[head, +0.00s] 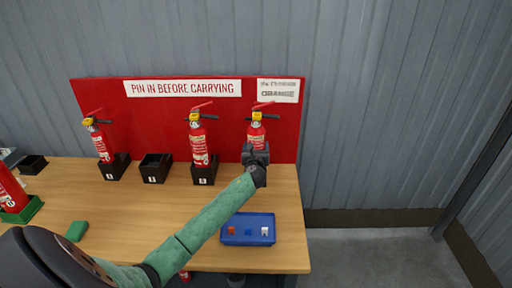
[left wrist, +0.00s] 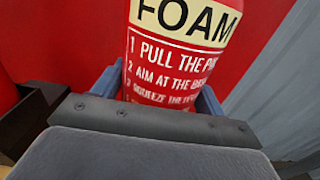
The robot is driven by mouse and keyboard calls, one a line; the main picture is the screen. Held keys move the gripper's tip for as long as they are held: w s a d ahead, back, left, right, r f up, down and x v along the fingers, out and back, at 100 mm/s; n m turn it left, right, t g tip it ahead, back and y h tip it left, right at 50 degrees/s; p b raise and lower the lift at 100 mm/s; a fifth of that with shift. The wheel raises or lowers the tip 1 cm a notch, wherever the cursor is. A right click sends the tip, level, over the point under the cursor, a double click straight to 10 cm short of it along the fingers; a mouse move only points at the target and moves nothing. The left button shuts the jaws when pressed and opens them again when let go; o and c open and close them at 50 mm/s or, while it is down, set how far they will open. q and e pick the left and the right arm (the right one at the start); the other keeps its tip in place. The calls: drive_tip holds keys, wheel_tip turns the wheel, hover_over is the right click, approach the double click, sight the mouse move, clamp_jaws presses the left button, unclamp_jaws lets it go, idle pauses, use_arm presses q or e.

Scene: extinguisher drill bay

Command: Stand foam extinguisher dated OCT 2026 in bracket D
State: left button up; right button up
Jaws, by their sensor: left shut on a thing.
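My left gripper (head: 257,155) is shut on a red foam extinguisher (head: 256,133) at the right end of the row. The extinguisher stands upright before the red board, with a yellow part and red lever on top. In the left wrist view its label (left wrist: 180,45) reads FOAM, with numbered steps below; no date shows. My gripper and arm hide its lower part, so I cannot tell whether it rests in a bracket. No bracket marked D can be made out. My right gripper is not in view.
Extinguishers stand in a left black bracket (head: 115,168) and another bracket (head: 204,174); the black bracket between them (head: 154,169) is empty. A blue tray (head: 248,240) with small coloured pieces lies at the front right.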

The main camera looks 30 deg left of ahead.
use_arm(q)
drive_tip(key=shift+r, duration=0.2)
drive_tip(key=o, duration=1.5)
drive_tip(key=shift+o, duration=0.2)
drive_tip(key=shift+s+f, duration=0.1)
drive_tip(key=shift+f, duration=0.25)
drive_tip(key=shift+r, duration=0.1)
drive_tip(key=b+v, duration=0.2)
drive_tip(key=v, duration=0.5)
drive_tip(key=shift+s+d, duration=0.25)
drive_tip(key=shift+s, duration=0.05)
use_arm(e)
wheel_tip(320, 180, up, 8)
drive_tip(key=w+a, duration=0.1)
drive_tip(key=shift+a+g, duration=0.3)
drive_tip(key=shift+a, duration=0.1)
use_arm(q)
drive_tip(key=shift+r, duration=0.25)
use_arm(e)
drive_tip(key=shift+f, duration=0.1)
